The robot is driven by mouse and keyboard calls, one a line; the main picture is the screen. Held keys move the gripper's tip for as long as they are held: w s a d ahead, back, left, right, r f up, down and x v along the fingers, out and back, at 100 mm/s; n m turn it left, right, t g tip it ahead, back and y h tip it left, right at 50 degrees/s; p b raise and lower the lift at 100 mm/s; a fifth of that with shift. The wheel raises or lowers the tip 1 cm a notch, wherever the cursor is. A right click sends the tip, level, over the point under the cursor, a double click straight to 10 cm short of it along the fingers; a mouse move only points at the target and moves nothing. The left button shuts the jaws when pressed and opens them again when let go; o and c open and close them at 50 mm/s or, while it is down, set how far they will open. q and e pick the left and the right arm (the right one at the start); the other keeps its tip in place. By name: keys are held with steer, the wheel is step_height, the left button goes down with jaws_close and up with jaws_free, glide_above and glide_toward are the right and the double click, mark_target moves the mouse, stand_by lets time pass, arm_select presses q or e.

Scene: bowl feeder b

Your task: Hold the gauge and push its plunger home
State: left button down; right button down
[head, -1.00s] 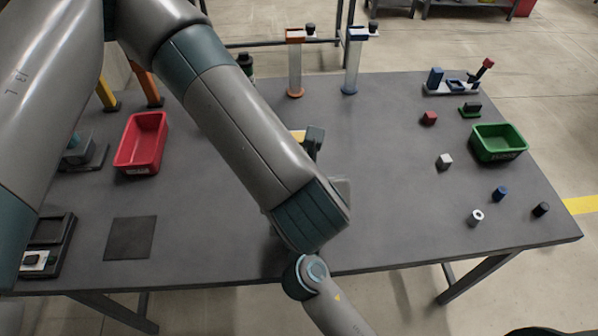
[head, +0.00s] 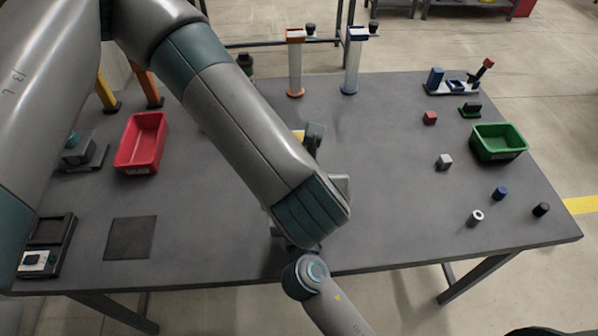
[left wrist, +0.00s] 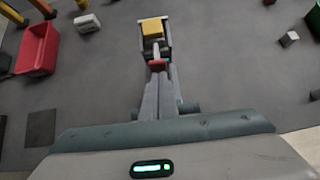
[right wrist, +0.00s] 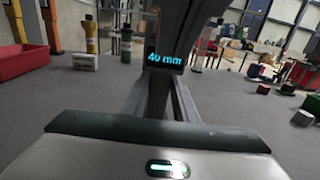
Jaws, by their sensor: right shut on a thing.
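The gauge shows in the right wrist view as a dark body with a lit readout (right wrist: 165,59) of "40 mm". My right gripper (right wrist: 166,88) is shut on it. In the left wrist view a yellow block (left wrist: 153,28) sits in a dark frame, with a pale rod and a small red piece (left wrist: 157,65) in line below it. My left gripper (left wrist: 158,78) looks shut, its fingertips close to the red piece; I cannot tell whether they touch. In the head view my left arm hides both grippers and most of the gauge.
A red bin (head: 141,143) and a dark square mat (head: 131,238) are on the left of the table. A green bin (head: 498,142) and several small blocks are on the right. Orange (head: 295,65) and blue (head: 352,65) posts stand at the back. The table's middle right is clear.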

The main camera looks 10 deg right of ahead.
arm_select(q)
steer(key=shift+w, duration=0.5)
steer(key=shift+s, duration=0.1)
stand_by(0.3)
steer(key=shift+s+a, duration=0.1)
steer(key=shift+s, duration=2.85)
arm_select(e)
steer(key=c, duration=1.3)
jaws_free()
steer(key=shift+c, duration=0.2)
steer(key=s, duration=1.2)
steer(key=shift+a, duration=0.35)
